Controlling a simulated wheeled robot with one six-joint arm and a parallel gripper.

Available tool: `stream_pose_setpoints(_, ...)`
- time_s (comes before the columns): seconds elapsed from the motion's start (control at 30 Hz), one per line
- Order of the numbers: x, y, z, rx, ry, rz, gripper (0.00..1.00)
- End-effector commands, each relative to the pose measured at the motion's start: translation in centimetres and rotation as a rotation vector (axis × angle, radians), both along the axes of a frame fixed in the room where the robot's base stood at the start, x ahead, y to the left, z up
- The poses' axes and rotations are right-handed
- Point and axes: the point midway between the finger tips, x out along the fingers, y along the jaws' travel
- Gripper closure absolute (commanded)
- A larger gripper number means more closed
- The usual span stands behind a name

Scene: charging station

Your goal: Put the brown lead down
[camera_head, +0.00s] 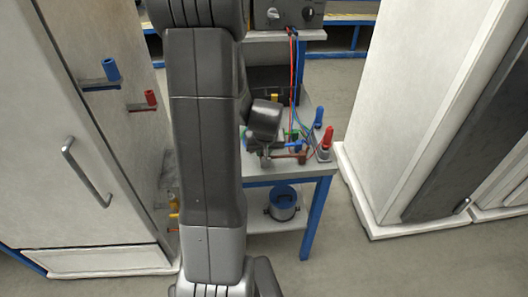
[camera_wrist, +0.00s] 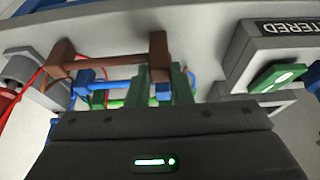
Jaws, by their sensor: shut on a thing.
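The brown lead (camera_wrist: 110,58) shows in the wrist view as a bar with a block at each end. My gripper (camera_wrist: 166,84) is shut on its right end block, with the green fingers close around that block. In the head view the brown lead (camera_head: 287,156) is at the front of the small table (camera_head: 285,172), low over the top or touching it; I cannot tell which. My gripper is largely hidden by my arm in the head view.
A blue lead (camera_wrist: 92,89) and a green lead (camera_wrist: 120,103) lie close by. A red plug (camera_head: 326,139) and a blue plug (camera_head: 319,118) stand at the table's right. A lettered grey box (camera_wrist: 268,48) is right of my gripper. White cabinets flank the table.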

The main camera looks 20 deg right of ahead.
Motion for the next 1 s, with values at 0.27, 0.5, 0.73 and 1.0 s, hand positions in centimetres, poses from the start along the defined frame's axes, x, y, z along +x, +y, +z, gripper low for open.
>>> stream_pose_setpoints(0.27, -0.01, -0.01, -0.53, -0.001, -0.001, -0.001, 1.00)
stream_pose_setpoints(0.5, -0.01, 0.00, -0.82, 0.000, -0.001, -0.001, 0.73)
stream_pose_setpoints(0.73, -0.02, 0.00, -0.79, 0.000, -0.001, -0.001, 0.59)
stream_pose_setpoints(1.0, -0.09, 0.02, -0.16, 0.000, -0.002, -0.001, 0.59)
